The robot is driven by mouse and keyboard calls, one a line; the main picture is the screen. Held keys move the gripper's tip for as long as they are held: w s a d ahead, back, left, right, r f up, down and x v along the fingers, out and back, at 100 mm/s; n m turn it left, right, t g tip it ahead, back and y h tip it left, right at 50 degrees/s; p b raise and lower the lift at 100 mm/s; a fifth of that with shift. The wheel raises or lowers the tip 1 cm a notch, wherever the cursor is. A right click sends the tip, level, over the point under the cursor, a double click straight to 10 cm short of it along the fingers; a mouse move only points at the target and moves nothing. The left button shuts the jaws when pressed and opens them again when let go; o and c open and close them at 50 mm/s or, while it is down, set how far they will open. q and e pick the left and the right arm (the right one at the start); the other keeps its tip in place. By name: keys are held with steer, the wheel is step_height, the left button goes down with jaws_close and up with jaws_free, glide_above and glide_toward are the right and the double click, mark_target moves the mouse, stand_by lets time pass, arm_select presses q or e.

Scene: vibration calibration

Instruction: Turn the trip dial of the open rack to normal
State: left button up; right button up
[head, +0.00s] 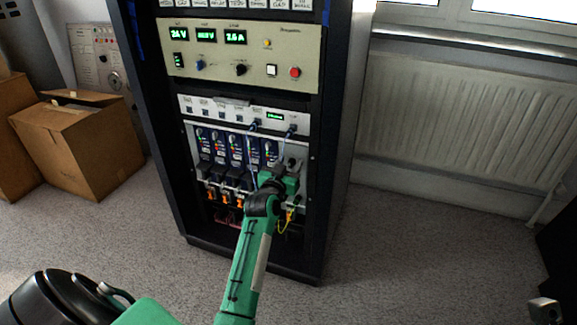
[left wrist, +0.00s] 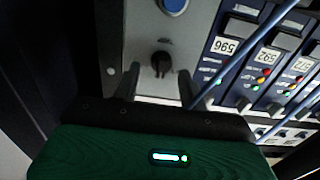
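The trip dial is a small black knob (left wrist: 160,63) on a light grey panel in the left wrist view. My left gripper (left wrist: 158,88) is open, with one dark finger on each side just below the knob in that picture. Nothing shows held between the fingers. I cannot tell whether either finger touches the knob. In the head view, my left gripper (head: 283,183) is at the lower right of the open rack (head: 327,150), in front of the module row, and its wrist hides part of that panel. My right gripper does not show.
A blue button (left wrist: 174,5) sits above the knob in the left wrist view. Numbered modules (left wrist: 230,45) and blue cables (left wrist: 245,58) lie close on the right.

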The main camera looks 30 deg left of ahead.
arm_select(q)
jaws_close()
steer(key=shift+r+p, duration=0.1)
steer(key=shift+p, duration=0.2)
